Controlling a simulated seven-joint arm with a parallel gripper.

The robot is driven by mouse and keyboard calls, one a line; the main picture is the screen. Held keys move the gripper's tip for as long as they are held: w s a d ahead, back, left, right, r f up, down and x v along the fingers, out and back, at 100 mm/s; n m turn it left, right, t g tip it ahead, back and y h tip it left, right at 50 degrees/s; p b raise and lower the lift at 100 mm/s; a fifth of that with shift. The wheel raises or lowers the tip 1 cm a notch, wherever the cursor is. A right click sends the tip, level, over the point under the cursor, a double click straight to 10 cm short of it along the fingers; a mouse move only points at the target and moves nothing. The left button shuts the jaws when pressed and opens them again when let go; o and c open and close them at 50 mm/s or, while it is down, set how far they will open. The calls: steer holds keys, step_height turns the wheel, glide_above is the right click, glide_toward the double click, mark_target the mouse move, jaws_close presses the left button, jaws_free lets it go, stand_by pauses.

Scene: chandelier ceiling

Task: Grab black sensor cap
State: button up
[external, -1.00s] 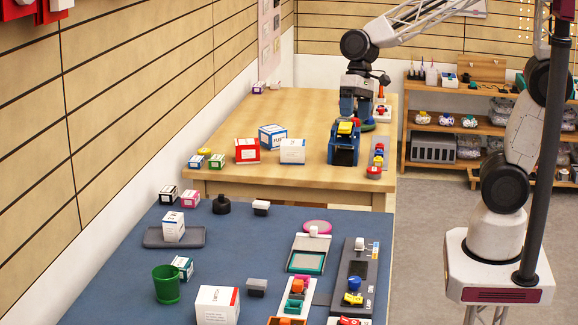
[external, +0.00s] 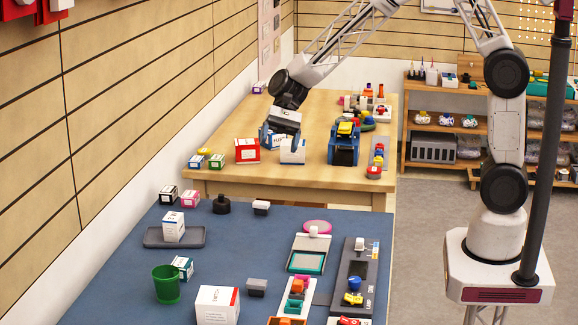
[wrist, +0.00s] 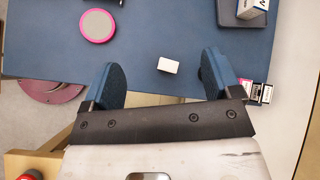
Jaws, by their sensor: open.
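A black round cap with a narrower top (external: 221,205), likely the sensor cap, stands on the blue table at its far left in the external view. In the wrist view a dark edge beside the right finger may be part of it (wrist: 204,76); the finger hides the rest. My gripper (external: 281,140) is open and empty, with blue fingers. In the external view it appears above the wooden table's near part, in front of the white and blue boxes. In the wrist view the gripper (wrist: 161,73) points towards the blue table.
A white-topped block (external: 261,207) stands right of the black cap. Small black (external: 168,195) and pink (external: 190,198) boxes stand left of it. A grey tray (external: 154,238) bears a white box. A pink disc (wrist: 97,25) lies to the left in the wrist view.

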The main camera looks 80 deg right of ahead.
mark_target(221, 201)
steer(key=w+d+f+m+t+y, duration=0.1)
steer(key=w+f+m, duration=0.1)
steer(key=w+f, duration=0.3)
steer(key=w+d+f+m+t+y, duration=0.1)
steer(key=w+f+m, duration=0.2)
steer(key=w+f, duration=0.2)
steer(key=w+d+f+m+t+y, duration=0.1)
steer(key=w+f+m, duration=0.1)
steer(key=w+f, duration=0.3)
steer(key=shift+w+d+f+y, duration=0.2)
steer(key=shift+w+d+y, duration=0.05)
steer(key=shift+y, duration=0.05)
steer(key=shift+a, duration=0.1)
steer(key=shift+x, duration=1.2)
steer(key=shift+a+f, duration=0.1)
steer(key=shift+x, duration=2.5)
steer(key=shift+s+f, duration=0.1)
steer(key=shift+s, duration=0.05)
steer(key=shift+c, duration=0.5)
steer(key=c, duration=0.9)
